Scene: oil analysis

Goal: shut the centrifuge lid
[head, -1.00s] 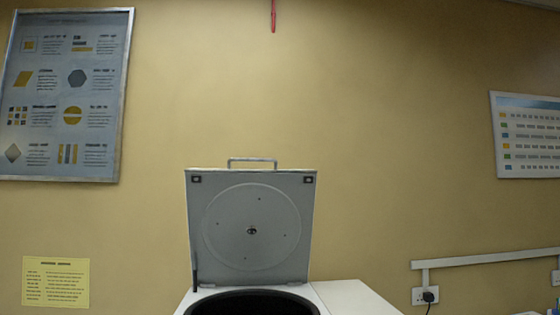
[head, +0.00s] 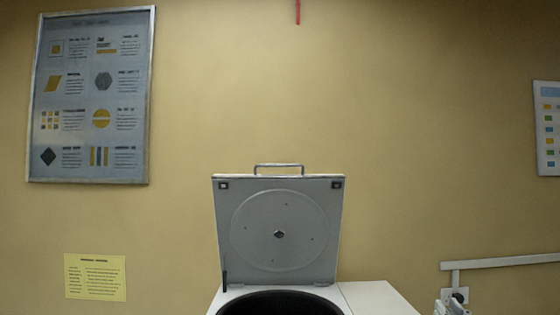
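The centrifuge lid (head: 280,230) stands upright and open in the head view. It is a grey panel with a round disc on its inner face and a metal handle (head: 279,166) along its top edge. Below it, the dark round opening of the centrifuge (head: 280,303) is cut off by the bottom edge. A small grey and white part (head: 452,303) at the lower right looks like the tip of my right gripper; its fingers cannot be made out. It is well right of the lid and apart from it. My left gripper is not in view.
A white surface (head: 378,297) lies right of the centrifuge. A framed poster (head: 92,98) and a yellow notice (head: 95,277) hang at the left. The space around the lid's handle is clear.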

